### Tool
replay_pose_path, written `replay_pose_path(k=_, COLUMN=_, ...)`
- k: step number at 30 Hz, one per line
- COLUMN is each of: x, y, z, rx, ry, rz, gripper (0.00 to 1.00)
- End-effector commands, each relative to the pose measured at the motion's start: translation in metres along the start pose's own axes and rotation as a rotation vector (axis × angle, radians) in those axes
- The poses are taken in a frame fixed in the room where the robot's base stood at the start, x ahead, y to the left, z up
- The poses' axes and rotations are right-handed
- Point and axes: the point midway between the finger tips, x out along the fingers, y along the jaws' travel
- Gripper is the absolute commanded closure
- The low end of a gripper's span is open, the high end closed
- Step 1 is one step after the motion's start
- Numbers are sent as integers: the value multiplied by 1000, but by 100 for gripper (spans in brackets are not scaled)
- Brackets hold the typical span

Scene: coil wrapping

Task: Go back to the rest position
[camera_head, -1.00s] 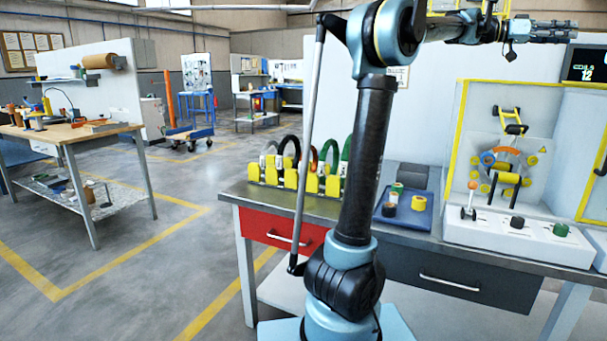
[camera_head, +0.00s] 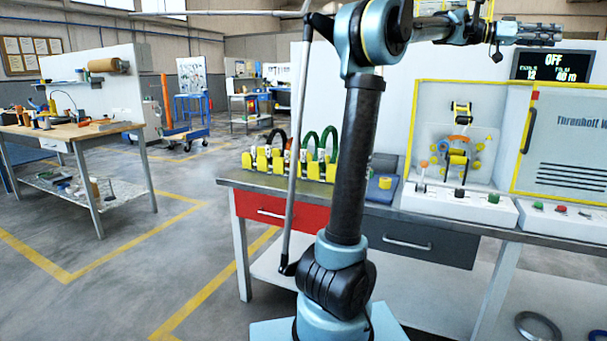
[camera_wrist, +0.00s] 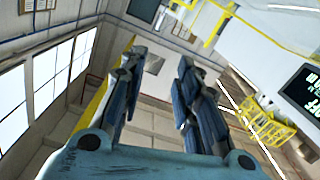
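My arm stands upright in the head view and bends right at the top. A yellow rack (camera_head: 262,161) with black and green coils stands at the bench's left, partly hidden by my arm.
A blue tray (camera_head: 381,190) lies right of my arm column. A wooden table (camera_head: 90,131) with tools stands at the left. A grey ring (camera_head: 537,328) lies under the bench. Open floor with yellow lines (camera_head: 110,258) spreads between the table and bench.

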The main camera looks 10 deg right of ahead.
Motion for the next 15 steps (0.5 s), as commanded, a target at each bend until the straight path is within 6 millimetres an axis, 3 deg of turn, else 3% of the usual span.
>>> replay_pose_path(k=3, x=-26, y=-7, z=14, rx=-25, ry=-28, rz=-37, gripper=70)
replay_pose_path(k=11, x=-74, y=-2, z=49, rx=-89, ry=-111, rz=-123, gripper=70)
replay_pose_path(k=15, x=-113, y=2, z=80, rx=-147, ry=-170, rz=-195, gripper=70)
